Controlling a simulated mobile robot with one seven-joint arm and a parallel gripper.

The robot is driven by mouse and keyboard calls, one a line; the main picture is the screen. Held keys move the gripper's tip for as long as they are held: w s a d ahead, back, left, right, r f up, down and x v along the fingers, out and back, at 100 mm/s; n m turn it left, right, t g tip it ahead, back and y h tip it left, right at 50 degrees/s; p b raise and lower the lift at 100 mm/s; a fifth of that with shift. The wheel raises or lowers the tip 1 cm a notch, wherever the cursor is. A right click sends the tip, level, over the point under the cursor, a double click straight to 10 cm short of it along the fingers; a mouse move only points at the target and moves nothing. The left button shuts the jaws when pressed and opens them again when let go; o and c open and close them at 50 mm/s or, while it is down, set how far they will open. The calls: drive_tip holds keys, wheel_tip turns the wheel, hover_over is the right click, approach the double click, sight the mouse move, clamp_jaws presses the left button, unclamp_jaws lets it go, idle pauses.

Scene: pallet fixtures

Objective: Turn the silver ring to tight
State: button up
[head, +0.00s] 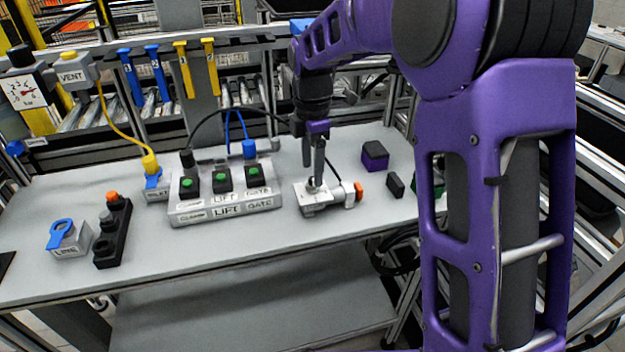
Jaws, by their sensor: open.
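My gripper (314,178) points straight down over a small grey-silver block fixture (318,204) at the middle of the bench. Its fingertips are at a small upright part on top of the block; whether they touch it I cannot tell. A silver cylindrical piece (348,194) with an orange end (359,190) sticks out of the block's right side. The fingers hide much of the block's top. I cannot clearly make out the silver ring or any tight mark at this size. The jaws are open.
Left of the fixture stands a panel (226,208) labelled CLAMP, LIFT and GATE, with green buttons and cables. A black strip (113,238) and a LINE box with blue lever (62,235) lie further left. Purple-black (375,158) and black blocks (395,184) stand to the right.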

sight(312, 178)
drive_tip(key=shift+f, duration=1.8)
clamp_jaws()
